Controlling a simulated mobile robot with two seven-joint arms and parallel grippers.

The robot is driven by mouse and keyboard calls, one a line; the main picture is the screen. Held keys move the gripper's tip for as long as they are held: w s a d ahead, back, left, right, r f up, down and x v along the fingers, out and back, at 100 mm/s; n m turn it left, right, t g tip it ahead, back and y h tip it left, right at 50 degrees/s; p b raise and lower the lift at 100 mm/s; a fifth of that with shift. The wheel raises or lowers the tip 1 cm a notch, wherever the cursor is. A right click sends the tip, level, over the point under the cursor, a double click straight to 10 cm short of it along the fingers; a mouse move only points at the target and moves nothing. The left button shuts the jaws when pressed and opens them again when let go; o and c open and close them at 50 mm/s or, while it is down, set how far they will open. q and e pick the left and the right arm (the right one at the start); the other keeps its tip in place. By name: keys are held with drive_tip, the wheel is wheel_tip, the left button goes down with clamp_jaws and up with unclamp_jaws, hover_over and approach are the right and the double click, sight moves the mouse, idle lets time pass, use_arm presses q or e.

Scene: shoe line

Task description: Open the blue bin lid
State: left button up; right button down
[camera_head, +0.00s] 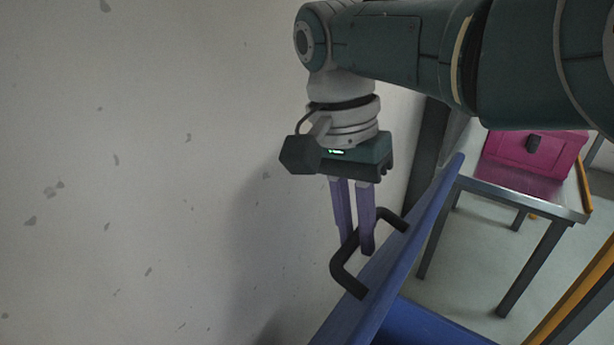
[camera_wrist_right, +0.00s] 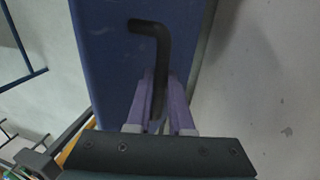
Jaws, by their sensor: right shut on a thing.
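The blue bin lid (camera_head: 428,215) stands raised on its edge, steeply tilted, in the head view. A black bent handle (camera_head: 343,274) is fixed to its left face. My right gripper (camera_head: 360,247) reaches down from above with its purple fingers shut on the handle's bar. In the right wrist view the handle (camera_wrist_right: 152,27) runs between the two purple fingers (camera_wrist_right: 160,108), with the blue lid (camera_wrist_right: 105,50) behind it. Part of the blue bin (camera_head: 425,325) shows below the lid at the bottom of the head view. My left gripper is not in view.
A pale speckled wall (camera_head: 130,160) fills the left side, close to the lid and gripper. A metal table (camera_head: 520,200) with a pink case (camera_head: 530,160) stands behind at right. A yellow-and-dark frame (camera_head: 580,300) is at lower right.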

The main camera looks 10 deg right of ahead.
drive_tip(key=shift+s+a+f, duration=0.1)
drive_tip(key=shift+s+f, duration=0.05)
drive_tip(key=shift+f, duration=0.1)
drive_tip(key=c, duration=1.3)
unclamp_jaws()
drive_tip(key=o, duration=0.3)
drive_tip(key=shift+s+a, duration=0.1)
drive_tip(key=shift+o, duration=1)
drive_tip(key=shift+r, duration=0.1)
drive_tip(key=shift+r, duration=0.1)
wheel_tip(320, 180, up, 10)
drive_tip(key=w+a+p, duration=0.1)
drive_tip(key=shift+w+f, duration=0.2)
drive_tip(key=shift+w, duration=0.15)
